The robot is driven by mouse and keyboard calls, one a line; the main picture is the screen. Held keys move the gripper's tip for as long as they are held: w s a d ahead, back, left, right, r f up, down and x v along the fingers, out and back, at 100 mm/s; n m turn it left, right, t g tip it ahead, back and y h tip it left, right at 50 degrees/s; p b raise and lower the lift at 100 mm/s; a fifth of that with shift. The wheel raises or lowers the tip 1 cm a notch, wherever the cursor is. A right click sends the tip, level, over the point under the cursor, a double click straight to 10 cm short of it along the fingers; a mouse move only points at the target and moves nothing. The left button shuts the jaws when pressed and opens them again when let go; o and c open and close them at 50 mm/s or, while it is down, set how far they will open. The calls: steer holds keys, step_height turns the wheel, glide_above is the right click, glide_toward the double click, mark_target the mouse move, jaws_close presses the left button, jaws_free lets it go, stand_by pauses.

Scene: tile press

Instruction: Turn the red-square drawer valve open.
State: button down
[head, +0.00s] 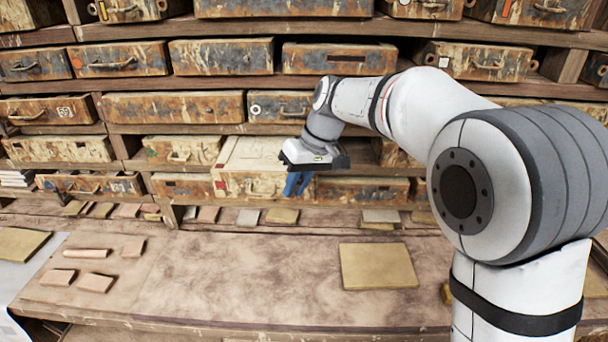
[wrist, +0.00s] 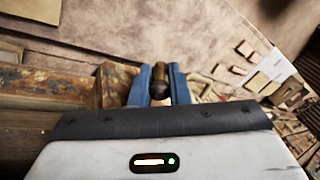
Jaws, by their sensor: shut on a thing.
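The red-square drawer (head: 245,187) sits in the lower shelf row in the head view, with a small red mark on the left of its pale, worn front. It stands forward of its neighbours and its pale top shows. My gripper (head: 297,184) is at its right end, blue fingers pointing down.
A wooden bench (head: 235,275) lies below the shelves, with a large tan tile (head: 377,266) at right and small pink tiles (head: 94,282) at left. Neighbouring drawers (head: 362,190) flank the gripper closely. The middle of the bench is clear.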

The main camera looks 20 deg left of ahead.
steer(key=h+p, duration=0.2)
steer(key=shift+s+a+t+h+p, duration=0.15)
steer(key=shift+a+t+h+p, duration=0.15)
steer(key=shift+a+p, duration=0.1)
steer(key=shift+a+f+h+p, duration=0.1)
steer(key=shift+f+h+p, duration=0.05)
steer(key=shift+h+p, duration=0.45)
steer(key=shift+f, duration=0.1)
steer(key=c, duration=1.5)
jaws_free()
steer(key=shift+a, duration=0.1)
step_height(320, 180, up, 8)
steer(key=shift+r+b, duration=0.1)
steer(key=shift+b, duration=0.55)
